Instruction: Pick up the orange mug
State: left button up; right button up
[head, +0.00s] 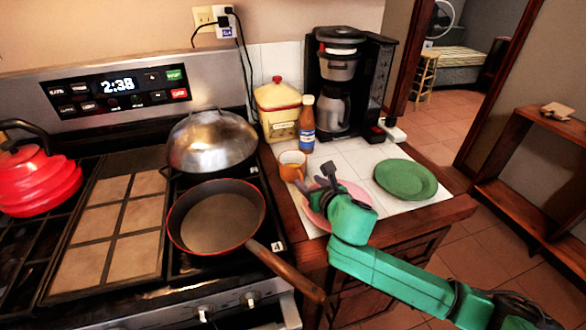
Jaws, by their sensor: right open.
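The orange mug (292,166) stands upright on the white tiled counter (341,157), near its left edge beside the stove. My right gripper (326,172) is just to the right of the mug in the picture, with dark fingers apart and nothing between them. Its green arm reaches in from the lower right. I cannot tell the exact gap between the fingers and the mug. A pink plate (312,214) lies under the gripper and is partly hidden by it. My left gripper is not in view.
A sauce bottle (306,126), a yellow canister (277,108) and a coffee maker (340,85) stand behind the mug. A green plate (405,179) lies to the right. A frying pan (217,217) sits on the stove, its handle reaching toward the counter front.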

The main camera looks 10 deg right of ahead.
aim_at(302, 180)
jog(key=x, duration=0.5)
jog(key=shift+a+f, duration=0.25)
jog(key=shift+f, duration=0.1)
jog(key=shift+w+f, duration=0.15)
jog(key=shift+w, duration=0.2)
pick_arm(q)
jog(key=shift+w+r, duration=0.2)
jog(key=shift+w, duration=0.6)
pick_arm(e)
jog(key=shift+s, duration=0.1)
grip_shut()
